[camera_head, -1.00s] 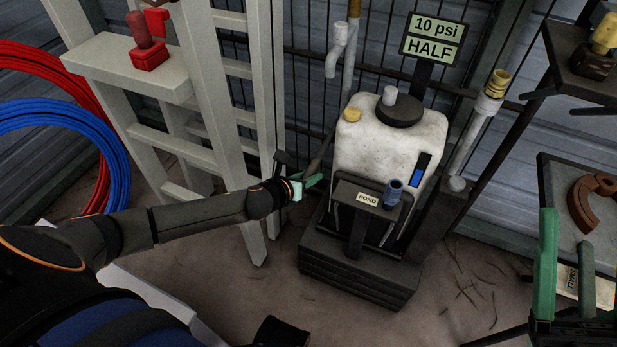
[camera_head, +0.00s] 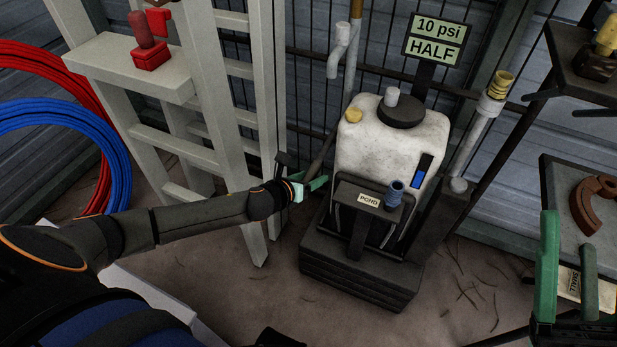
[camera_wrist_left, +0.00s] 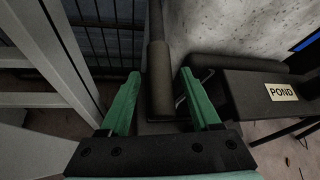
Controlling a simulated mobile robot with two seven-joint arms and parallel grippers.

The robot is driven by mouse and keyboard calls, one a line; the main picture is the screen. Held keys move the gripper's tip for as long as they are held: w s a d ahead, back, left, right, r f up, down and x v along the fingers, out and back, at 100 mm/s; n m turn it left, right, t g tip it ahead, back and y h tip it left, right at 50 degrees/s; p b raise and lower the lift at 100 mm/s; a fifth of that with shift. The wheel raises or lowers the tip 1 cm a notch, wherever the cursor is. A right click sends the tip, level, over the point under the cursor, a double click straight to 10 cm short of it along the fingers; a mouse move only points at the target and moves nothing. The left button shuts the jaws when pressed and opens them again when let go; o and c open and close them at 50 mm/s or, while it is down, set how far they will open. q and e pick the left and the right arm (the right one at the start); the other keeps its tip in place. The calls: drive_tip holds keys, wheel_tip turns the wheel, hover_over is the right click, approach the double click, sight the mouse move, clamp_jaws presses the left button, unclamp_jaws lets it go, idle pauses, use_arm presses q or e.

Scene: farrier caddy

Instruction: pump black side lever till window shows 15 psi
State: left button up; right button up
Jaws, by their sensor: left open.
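The white tank (camera_head: 385,150) stands on a dark stepped base (camera_head: 355,265), with a black cap on top. The window sign (camera_head: 434,40) above it reads "10 psi" and "HALF". The black side lever (camera_head: 321,158) rises at the tank's left side. In the left wrist view the lever's thick grip (camera_wrist_left: 160,80) runs upright between the green fingers. My left gripper (camera_head: 312,186) is at the lever and open, with one finger on each side of the grip (camera_wrist_left: 162,105). Gaps show beside the grip.
A pale ladder (camera_head: 265,130) stands close to the left of my gripper. A "POND" label (camera_head: 368,199) and blue fitting (camera_head: 393,192) are on the bracket in front of the tank. Red and blue hoses (camera_head: 110,145) hang at left. A bench (camera_head: 570,215) is at right.

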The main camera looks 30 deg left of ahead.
use_arm(q)
drive_tip(key=p+v, duration=0.1)
drive_tip(key=v, duration=0.2)
drive_tip(key=shift+r+p, duration=0.2)
drive_tip(key=shift+p, duration=0.1)
drive_tip(key=p+v, duration=0.2)
drive_tip(key=v, duration=0.7)
drive_tip(key=shift+s+p, duration=0.15)
drive_tip(key=shift+p, duration=0.25)
use_arm(e)
drive_tip(key=w+f+m+g+h, duration=0.1)
drive_tip(key=w+f+m+h, duration=0.2)
drive_tip(key=f+h, duration=0.1)
drive_tip(key=w+d+f+m+g+h, duration=0.1)
drive_tip(key=w+f+m+g+h, duration=0.1)
drive_tip(key=f, duration=0.5)
drive_tip(key=shift+w+d+f+m+h, duration=0.3)
drive_tip(key=shift+w+m+h, duration=0.65)
drive_tip(key=shift+h, duration=0.45)
